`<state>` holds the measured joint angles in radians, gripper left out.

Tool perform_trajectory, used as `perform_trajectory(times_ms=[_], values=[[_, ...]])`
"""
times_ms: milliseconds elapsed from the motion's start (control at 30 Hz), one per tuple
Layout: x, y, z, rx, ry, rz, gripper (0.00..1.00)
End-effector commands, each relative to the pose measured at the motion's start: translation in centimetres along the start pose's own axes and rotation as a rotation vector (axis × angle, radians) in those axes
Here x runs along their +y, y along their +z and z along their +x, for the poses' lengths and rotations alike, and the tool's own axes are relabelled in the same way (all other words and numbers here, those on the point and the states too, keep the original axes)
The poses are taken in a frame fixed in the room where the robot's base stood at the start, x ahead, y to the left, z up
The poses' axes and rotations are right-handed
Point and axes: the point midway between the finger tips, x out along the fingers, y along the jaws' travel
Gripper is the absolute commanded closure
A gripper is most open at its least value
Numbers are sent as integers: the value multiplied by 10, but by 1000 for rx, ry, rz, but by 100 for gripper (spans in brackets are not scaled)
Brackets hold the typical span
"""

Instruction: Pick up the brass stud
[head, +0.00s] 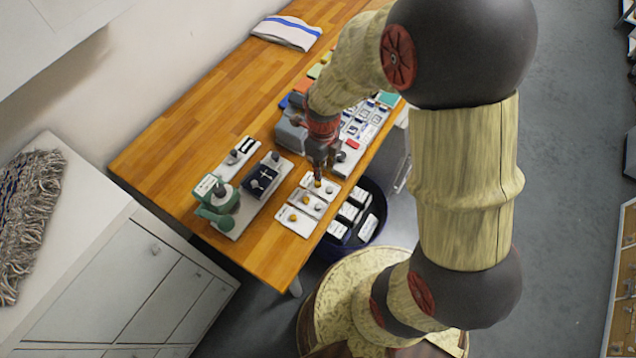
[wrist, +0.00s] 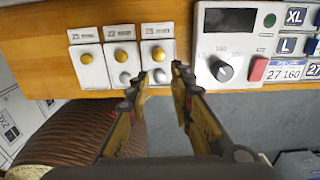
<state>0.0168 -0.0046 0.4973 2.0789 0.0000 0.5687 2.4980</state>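Three white cards stand in a row at the table edge in the wrist view, each with a brass stud: left (wrist: 86,58), middle (wrist: 121,54) and right (wrist: 158,54). Silver studs also show on the middle (wrist: 125,77) and right (wrist: 160,76) cards. The frames do not show which brass stud is meant. My gripper (wrist: 160,72) is open, its fingertips apart on either side of the right card's lower part, with nothing held.
A grey device (wrist: 226,75) with a knob and red button stands right of the cards. A green press (head: 215,205) and a dark pad (head: 262,178) are on the left. A dark bin (head: 378,200) holding white packs stands below the table edge.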

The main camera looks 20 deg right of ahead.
Motion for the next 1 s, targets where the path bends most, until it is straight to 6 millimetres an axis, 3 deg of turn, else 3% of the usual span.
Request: perform_trajectory(times_ms=[367, 633, 900, 1000], values=[[2, 3, 34, 3, 2, -1, 77], [2, 8, 71, 2, 2, -1, 77], [2, 9, 74, 1, 1, -1, 77], [2, 9, 74, 1, 1, -1, 83]])
